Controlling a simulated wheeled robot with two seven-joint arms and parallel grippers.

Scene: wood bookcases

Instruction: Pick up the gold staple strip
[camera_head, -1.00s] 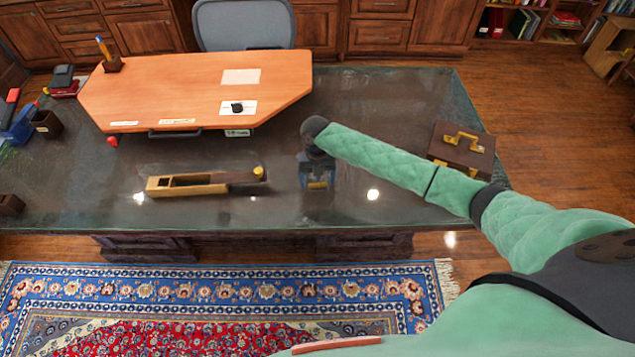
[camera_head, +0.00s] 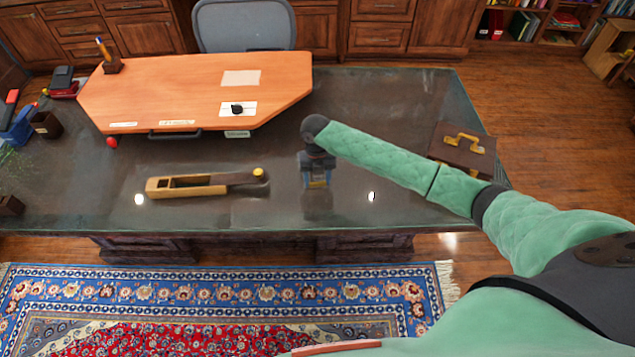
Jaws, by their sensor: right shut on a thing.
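My right gripper (camera_head: 317,183) hangs down over the glass desk top, right of the long tan-and-dark tool. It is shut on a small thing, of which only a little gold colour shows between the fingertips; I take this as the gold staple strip. The fingers and wrist hide most of it. A dim reflection lies below the gripper on the glass. My left gripper is not in view.
The long tan-and-dark tool (camera_head: 190,186) with an open slot lies on the desk (camera_head: 400,200). An orange raised board (camera_head: 180,85) stands behind it. A brown case (camera_head: 462,150) sits at right, partly behind my right arm. The front middle of the desk is clear.

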